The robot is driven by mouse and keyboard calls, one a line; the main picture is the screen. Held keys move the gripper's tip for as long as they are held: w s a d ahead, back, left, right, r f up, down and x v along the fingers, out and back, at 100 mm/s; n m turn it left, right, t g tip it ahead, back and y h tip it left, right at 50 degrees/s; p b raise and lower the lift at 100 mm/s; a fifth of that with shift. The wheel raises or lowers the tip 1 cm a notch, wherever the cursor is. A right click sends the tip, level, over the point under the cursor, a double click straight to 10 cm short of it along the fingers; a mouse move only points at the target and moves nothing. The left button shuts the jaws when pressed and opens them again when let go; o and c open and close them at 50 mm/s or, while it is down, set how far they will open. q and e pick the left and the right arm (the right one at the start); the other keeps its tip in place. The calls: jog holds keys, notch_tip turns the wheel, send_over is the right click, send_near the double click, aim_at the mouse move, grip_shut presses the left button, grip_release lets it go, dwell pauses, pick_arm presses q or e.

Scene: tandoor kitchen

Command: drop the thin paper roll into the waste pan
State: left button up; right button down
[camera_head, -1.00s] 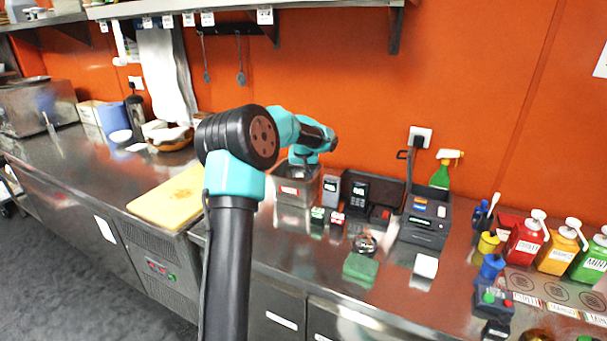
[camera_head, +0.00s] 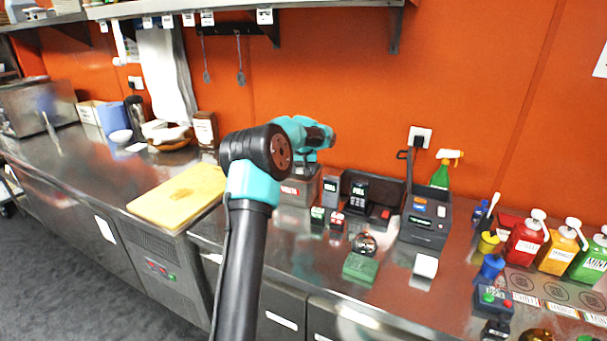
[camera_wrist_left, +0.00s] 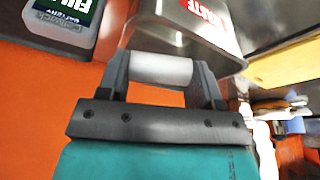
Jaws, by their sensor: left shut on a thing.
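The thin paper roll (camera_wrist_left: 160,70) is a short white cylinder, seen in the left wrist view. My left gripper (camera_wrist_left: 163,78) is shut on it, one finger at each end. The waste pan (camera_wrist_left: 200,35) is a steel container with a red label, just beyond the roll in that view. In the head view the waste pan (camera_head: 299,191) stands on the counter near the back wall, and my left gripper (camera_head: 307,168) is over it. The roll is not discernible there. I cannot tell whether the roll is above the opening or at the rim. My right gripper is not in view.
A dark card terminal (camera_head: 359,198) and a grey box (camera_head: 331,190) stand right of the pan. A black printer (camera_head: 425,218) is further right. A yellow cutting board (camera_head: 180,195) lies to the left.

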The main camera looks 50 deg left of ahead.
pick_arm(q)
jog(key=shift+f, duration=1)
jog(key=shift+f, duration=0.75)
jog(key=o, duration=0.9)
jog(key=shift+f, duration=0.2)
jog(key=shift+d, duration=0.1)
jog(key=shift+r, duration=0.5)
jog(key=v, duration=1.2)
jog(key=shift+r, duration=0.45)
